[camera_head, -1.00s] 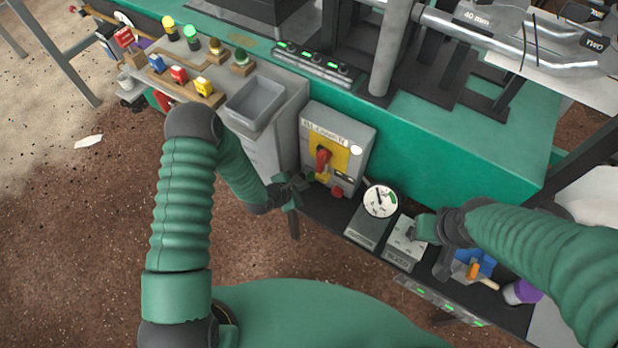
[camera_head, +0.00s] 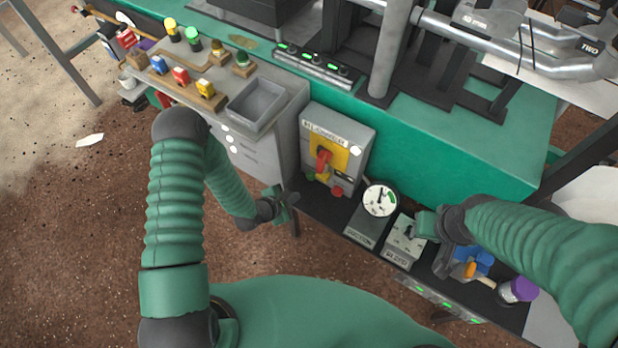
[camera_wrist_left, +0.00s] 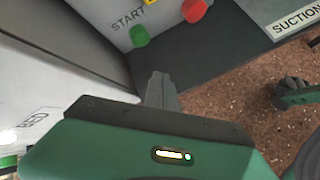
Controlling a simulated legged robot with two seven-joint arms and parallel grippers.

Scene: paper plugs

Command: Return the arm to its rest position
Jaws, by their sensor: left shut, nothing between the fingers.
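My left arm (camera_head: 175,205) comes in from the lower left, bent at a dark elbow joint. Its left gripper (camera_head: 287,203) hangs above the floor, just left of the grey switch box (camera_head: 343,131). In the left wrist view its fingers (camera_wrist_left: 160,91) are together with nothing between them, below the green START button (camera_wrist_left: 139,37) and the red button (camera_wrist_left: 194,10). My right arm (camera_head: 540,245) comes in from the right. Its right gripper (camera_head: 426,224) is over the small labelled lever box (camera_head: 400,252), and its fingers are too unclear to read.
The gauge box (camera_head: 366,227) stands right of the switch box. A grey tray (camera_head: 257,104) and a wooden block with coloured plugs (camera_head: 180,78) sit on the drawer cabinet (camera_head: 262,150). A purple-capped container (camera_head: 520,290) is under my right arm. Brown floor is open at left.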

